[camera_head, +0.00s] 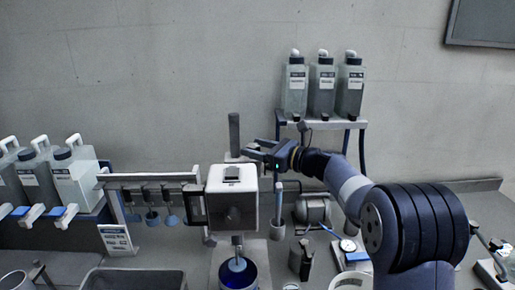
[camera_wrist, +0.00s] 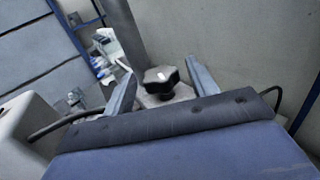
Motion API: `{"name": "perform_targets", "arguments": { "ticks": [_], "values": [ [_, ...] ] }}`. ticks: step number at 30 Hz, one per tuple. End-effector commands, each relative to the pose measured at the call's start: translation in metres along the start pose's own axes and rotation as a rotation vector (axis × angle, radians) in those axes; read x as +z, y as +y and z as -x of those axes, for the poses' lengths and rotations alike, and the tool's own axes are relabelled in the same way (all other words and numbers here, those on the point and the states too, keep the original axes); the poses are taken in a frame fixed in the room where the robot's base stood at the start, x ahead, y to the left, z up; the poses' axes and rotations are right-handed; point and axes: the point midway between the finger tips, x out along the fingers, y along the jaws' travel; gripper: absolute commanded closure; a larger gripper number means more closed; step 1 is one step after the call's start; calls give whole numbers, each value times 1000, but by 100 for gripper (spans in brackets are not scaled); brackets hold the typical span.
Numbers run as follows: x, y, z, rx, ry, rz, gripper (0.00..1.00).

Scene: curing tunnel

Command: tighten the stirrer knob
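The stirrer (camera_head: 232,197) has a white, box-shaped head on a stand, with a grey upright post (camera_head: 234,132) behind it. A blue vessel (camera_head: 238,274) stands below the head. The stirrer knob (camera_wrist: 161,79) is black and lobed, with a white mark on top, and shows in the wrist view. My gripper (camera_head: 252,149) reaches in from the right beside the post, above and behind the stirrer head. In the wrist view its fingers (camera_wrist: 160,72) are apart, one on each side of the knob. The knob appears beyond or between the tips; I cannot tell whether they touch it. The knob is not clear in the head view.
Several grey bottles (camera_head: 322,91) stand on a raised shelf (camera_head: 352,125) behind my arm. White jugs (camera_head: 74,177) stand at the left. A rack (camera_head: 150,180) with hanging blue paddles is left of the stirrer. A grey bin (camera_head: 134,279) and small instruments (camera_head: 347,246) occupy the bench front.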

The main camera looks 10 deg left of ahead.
Motion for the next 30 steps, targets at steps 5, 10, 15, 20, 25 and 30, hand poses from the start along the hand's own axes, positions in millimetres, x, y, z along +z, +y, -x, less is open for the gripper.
{"name": "perform_targets", "arguments": {
  "ticks": [5,10,15,20,25,30],
  "values": [
    [0,0,0,0,0,0,60],
    [0,0,0,0,0,0,74],
    [0,0,0,0,0,0,88],
    [-2,1,0,-19,0,1,88],
    [-3,3,0,-117,-2,4,88],
    [-3,4,-1,-220,-2,4,88]
  ]
}}
